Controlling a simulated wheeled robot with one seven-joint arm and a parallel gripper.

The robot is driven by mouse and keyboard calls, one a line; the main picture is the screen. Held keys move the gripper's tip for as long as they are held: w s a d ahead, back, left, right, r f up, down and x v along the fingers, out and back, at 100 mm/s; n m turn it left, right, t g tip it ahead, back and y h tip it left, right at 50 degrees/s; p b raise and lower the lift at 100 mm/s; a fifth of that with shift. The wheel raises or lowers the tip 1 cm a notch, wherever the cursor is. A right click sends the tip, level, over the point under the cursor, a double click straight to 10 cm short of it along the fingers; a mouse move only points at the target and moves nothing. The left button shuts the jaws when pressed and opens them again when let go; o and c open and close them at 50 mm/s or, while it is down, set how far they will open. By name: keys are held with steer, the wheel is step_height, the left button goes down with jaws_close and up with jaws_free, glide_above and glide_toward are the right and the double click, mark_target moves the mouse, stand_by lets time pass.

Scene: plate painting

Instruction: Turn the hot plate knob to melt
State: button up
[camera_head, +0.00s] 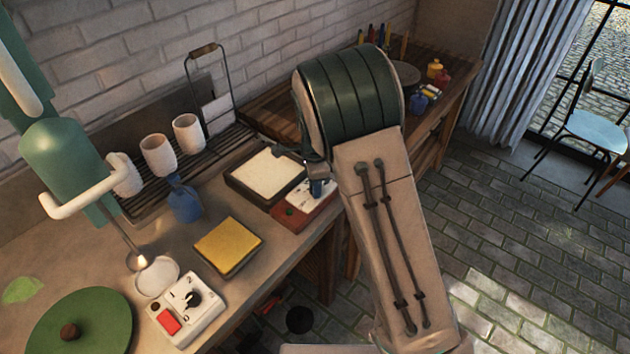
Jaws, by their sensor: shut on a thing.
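The hot plate (233,183), a dark-framed box with a pale top, sits on the workbench in the middle of the view. A small control panel (293,216), red and white, is at its right front side by the bench edge. My gripper (317,188) reaches down onto this panel from the right, mostly hidden behind my large arm. It is shut on the hot plate knob, which the fingers hide. The knob's setting and any melt mark cannot be read.
A white control box (197,322) with a black knob and red button stands at the front, near a green wheel (95,315). A yellow sponge-like block (228,243), a blue jug (184,203) and white cups (158,155) stand left of the hot plate.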

steer(key=m+p, duration=0.1)
steer(key=m, duration=0.2)
steer(key=shift+m+p, duration=0.3)
steer(key=shift+p, duration=0.05)
steer(key=shift+m+p, duration=0.85)
steer(key=shift+m, duration=0.85)
steer(key=o, duration=1)
step_height(320, 180, up, 14)
steer(key=shift+b, duration=0.45)
